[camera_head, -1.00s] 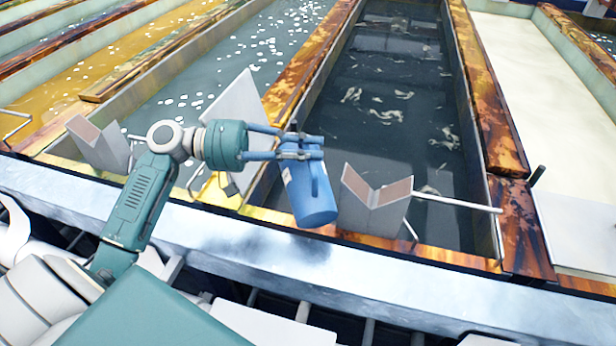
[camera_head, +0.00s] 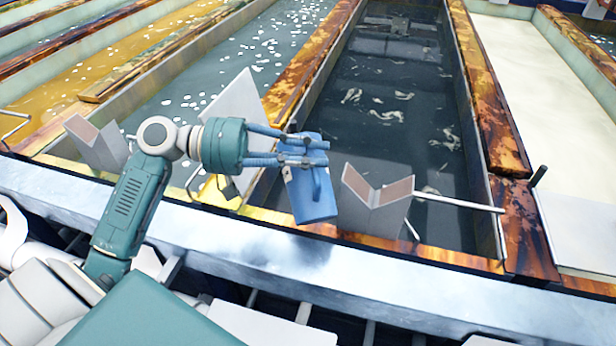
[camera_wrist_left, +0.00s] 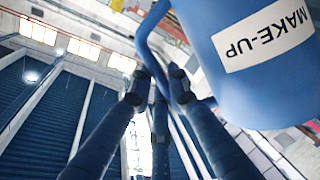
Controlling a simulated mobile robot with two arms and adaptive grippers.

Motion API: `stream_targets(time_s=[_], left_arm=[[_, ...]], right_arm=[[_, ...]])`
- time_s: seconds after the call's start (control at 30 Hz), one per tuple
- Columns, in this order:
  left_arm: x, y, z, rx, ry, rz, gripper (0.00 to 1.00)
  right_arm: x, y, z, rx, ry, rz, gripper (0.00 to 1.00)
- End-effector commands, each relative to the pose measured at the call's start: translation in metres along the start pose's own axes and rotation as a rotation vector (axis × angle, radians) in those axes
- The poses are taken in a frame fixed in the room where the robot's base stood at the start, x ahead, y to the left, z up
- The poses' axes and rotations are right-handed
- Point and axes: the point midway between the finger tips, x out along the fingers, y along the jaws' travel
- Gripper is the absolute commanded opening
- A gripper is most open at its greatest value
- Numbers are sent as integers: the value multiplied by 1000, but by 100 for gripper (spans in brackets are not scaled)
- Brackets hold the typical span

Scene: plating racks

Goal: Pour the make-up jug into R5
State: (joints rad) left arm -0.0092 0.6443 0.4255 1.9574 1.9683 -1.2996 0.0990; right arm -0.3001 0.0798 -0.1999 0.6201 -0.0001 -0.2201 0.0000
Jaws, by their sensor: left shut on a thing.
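The make-up jug (camera_head: 312,199) is blue and hangs at the near edge of a dark-liquid tank (camera_head: 395,130), left of a grey V-notched bracket. My left gripper (camera_head: 312,152) is shut on it near its upper part. In the left wrist view the jug (camera_wrist_left: 262,95) shows a white label reading MAKE-UP, and the gripper's fingers (camera_wrist_left: 158,88) close at its handle (camera_wrist_left: 146,45). The jug's contents are hidden, and no stream shows. No tank label is readable, so I cannot tell which is R5. My right gripper is not in view.
V-notched brackets stand at the near rim, one right of the jug (camera_head: 376,203) and one to the left (camera_head: 97,145). A metal rod (camera_head: 458,203) sticks out rightward. A pale tank (camera_head: 540,110) lies at the right. A steel ledge (camera_head: 250,240) runs along the front.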

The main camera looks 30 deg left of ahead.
Motion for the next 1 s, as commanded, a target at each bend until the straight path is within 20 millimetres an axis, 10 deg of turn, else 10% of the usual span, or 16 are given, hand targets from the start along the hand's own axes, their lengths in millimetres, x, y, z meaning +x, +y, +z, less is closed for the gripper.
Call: stream_targets(time_s=[1.0], left_arm=[[6, 7, 19, 277, -13, -86, 0]], right_arm=[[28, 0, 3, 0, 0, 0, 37]])
